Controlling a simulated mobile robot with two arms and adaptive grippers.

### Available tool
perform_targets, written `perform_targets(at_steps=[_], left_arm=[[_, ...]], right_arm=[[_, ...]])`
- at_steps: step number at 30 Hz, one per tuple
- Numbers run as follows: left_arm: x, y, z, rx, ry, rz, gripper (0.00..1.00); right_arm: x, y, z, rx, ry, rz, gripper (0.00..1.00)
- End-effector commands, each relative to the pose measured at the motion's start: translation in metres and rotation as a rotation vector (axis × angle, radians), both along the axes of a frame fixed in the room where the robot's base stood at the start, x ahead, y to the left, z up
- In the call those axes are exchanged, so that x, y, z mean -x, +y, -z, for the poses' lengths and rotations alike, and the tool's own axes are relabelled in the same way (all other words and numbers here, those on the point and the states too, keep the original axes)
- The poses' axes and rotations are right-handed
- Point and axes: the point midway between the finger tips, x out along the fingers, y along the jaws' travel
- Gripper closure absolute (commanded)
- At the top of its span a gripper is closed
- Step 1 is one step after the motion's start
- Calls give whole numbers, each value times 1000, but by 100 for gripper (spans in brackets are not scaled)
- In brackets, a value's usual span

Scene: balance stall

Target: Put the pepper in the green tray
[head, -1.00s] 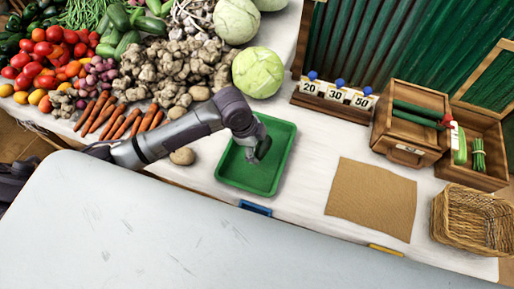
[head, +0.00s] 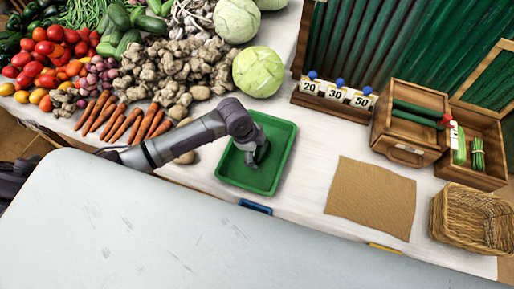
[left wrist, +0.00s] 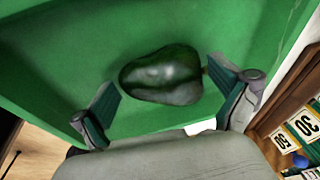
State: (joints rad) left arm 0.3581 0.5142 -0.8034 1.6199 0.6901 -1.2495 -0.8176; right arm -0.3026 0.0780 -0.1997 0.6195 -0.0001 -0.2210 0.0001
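The dark green pepper (left wrist: 163,75) lies over the floor of the green tray (left wrist: 190,25) in the left wrist view. My left gripper (left wrist: 168,98) has its fingers spread on either side of the pepper, with gaps showing between them and it. In the head view the left gripper (head: 254,158) is low inside the green tray (head: 268,188), and I cannot make out the pepper there. My right gripper is not in view.
Potatoes (head: 186,156) and carrots (head: 135,125) lie left of the tray. A cabbage (head: 258,72) sits behind it. A brown mat (head: 372,198), a wicker basket (head: 470,218) and wooden boxes (head: 408,122) stand to the right. Cloth between tray and mat is clear.

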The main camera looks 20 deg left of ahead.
Motion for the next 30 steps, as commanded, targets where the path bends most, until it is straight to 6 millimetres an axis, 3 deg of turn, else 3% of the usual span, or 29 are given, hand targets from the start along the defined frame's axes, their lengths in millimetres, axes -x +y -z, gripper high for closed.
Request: perform_targets(at_steps=[11,24,30], left_arm=[[0,1,-7,0,-1,0,0],[13,21,-90,0,-4,1,0],[17,27,-113,1,-1,0,0]], right_arm=[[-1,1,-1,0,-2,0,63],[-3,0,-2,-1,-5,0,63],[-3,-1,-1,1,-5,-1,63]])
